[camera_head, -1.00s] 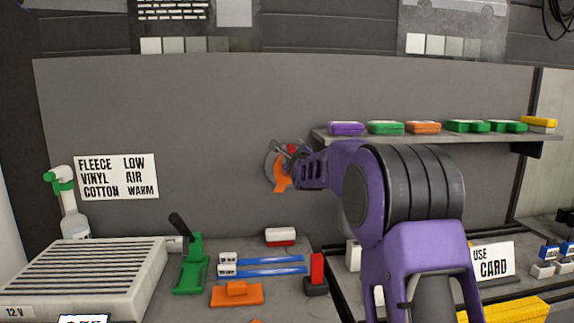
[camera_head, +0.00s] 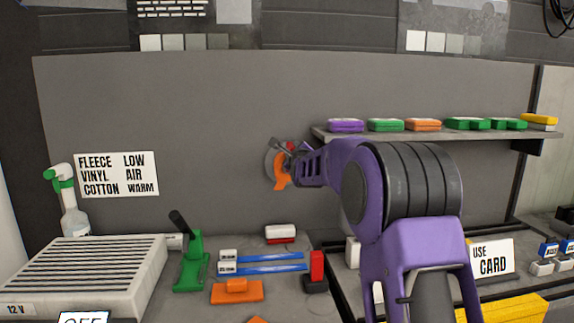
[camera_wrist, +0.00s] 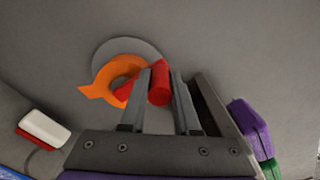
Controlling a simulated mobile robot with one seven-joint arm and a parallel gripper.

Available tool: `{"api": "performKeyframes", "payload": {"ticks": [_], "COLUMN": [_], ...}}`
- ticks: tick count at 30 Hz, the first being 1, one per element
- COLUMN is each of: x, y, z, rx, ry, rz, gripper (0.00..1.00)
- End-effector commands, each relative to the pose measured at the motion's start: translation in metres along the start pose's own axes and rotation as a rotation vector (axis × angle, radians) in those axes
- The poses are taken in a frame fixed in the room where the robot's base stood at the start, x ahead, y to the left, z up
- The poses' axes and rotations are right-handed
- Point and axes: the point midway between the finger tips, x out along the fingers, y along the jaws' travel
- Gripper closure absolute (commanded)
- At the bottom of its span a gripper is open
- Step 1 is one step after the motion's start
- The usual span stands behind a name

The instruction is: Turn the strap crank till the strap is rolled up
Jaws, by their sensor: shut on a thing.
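The strap crank (camera_head: 271,168) is a grey disc on the grey back wall, left of the shelf; it also shows in the wrist view (camera_wrist: 113,47). An orange strap (camera_head: 280,182) lies curled on the disc, with a short pointed tail hanging down in the head view. In the wrist view the strap (camera_wrist: 117,70) curves around the red crank arm, tail to the left. My gripper (camera_wrist: 161,76) is shut on the red crank knob (camera_wrist: 159,88), which sits between its fingers. In the head view my gripper (camera_head: 283,148) partly covers the crank.
A shelf (camera_head: 440,146) with coloured blocks is close to the right of my gripper. Below are a red-and-white block (camera_head: 281,233), a green tool (camera_head: 190,268), a grey heater box (camera_head: 85,270) and a spray bottle (camera_head: 70,210).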

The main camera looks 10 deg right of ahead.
Motion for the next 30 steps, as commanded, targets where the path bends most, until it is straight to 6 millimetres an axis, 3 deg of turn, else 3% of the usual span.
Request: {"api": "performKeyframes", "payload": {"ticks": [21, 30], "x": [0.000, 0.000], "y": [0.054, 0.057], "z": [0.020, 0.024], "rx": [-0.536, -0.607], "ry": [0.003, 0.002], "rz": [0.010, 0.005], "gripper": [0.92, 0.92]}}
